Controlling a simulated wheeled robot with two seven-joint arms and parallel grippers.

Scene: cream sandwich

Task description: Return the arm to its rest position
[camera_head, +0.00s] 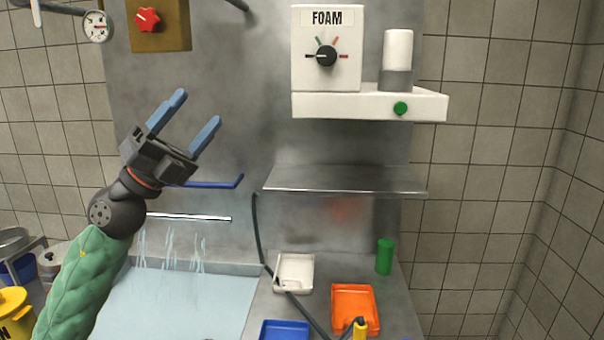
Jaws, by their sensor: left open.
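My left gripper (190,122) is raised at the left of the head view, on an arm with a green padded sleeve (85,285). Its blue fingers are spread apart, pointing up and to the right, with nothing between them. It appears in front of the metal back panel (235,90), above the water basin; I cannot tell its exact distance from the panel. My right gripper is not in this view.
A FOAM box (327,75) sits on a white ledge at upper right, above a metal shelf (345,180). White (304,265), orange (345,290) and blue trays (285,331), a green cup (384,257) and a dark hose (258,230) occupy the counter. Water falls into the basin (180,305).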

